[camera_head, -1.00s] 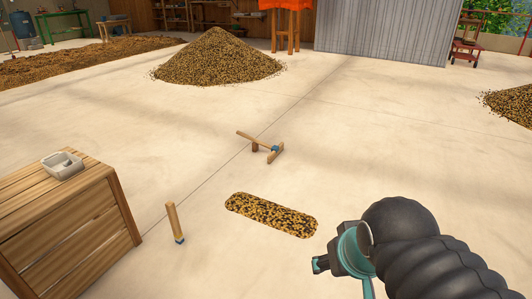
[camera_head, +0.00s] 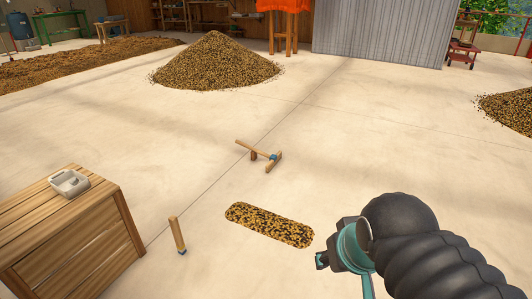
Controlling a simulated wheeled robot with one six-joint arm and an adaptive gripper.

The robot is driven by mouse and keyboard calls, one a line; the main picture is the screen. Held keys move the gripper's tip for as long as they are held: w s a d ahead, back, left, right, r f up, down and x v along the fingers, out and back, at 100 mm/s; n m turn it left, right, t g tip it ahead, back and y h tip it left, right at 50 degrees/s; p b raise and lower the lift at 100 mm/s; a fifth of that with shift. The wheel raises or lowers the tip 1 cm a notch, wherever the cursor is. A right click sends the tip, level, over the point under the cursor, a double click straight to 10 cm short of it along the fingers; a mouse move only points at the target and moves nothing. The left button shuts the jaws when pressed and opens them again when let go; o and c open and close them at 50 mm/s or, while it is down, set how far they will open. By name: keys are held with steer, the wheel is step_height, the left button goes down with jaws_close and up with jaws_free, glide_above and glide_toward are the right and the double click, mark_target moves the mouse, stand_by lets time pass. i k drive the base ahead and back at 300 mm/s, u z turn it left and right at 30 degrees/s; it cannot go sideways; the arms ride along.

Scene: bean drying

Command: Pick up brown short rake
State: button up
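A brown short rake (camera_head: 250,148) lies on the pale floor in the middle of the head view. It has a wooden handle, a blue joint and a wooden head at its right end; a small wooden block sits under or beside the handle, and I cannot tell which. My gripper (camera_head: 328,260) is at the lower right, nearer to me than the rake and well apart from it. Its fingers are small and seen from the side, so its opening is unclear.
A strip of beans (camera_head: 270,224) lies between the rake and my gripper. A slatted wooden crate (camera_head: 75,245) with a grey tray (camera_head: 69,183) stands lower left. A bean pile (camera_head: 215,60) lies behind; open floor surrounds the rake.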

mark_target(274, 158)
steer(key=z, duration=0.15)
steer(key=i, duration=1.4)
steer(key=u, duration=0.6)
steer(key=i, duration=1.8)
steer(key=u, duration=0.7)
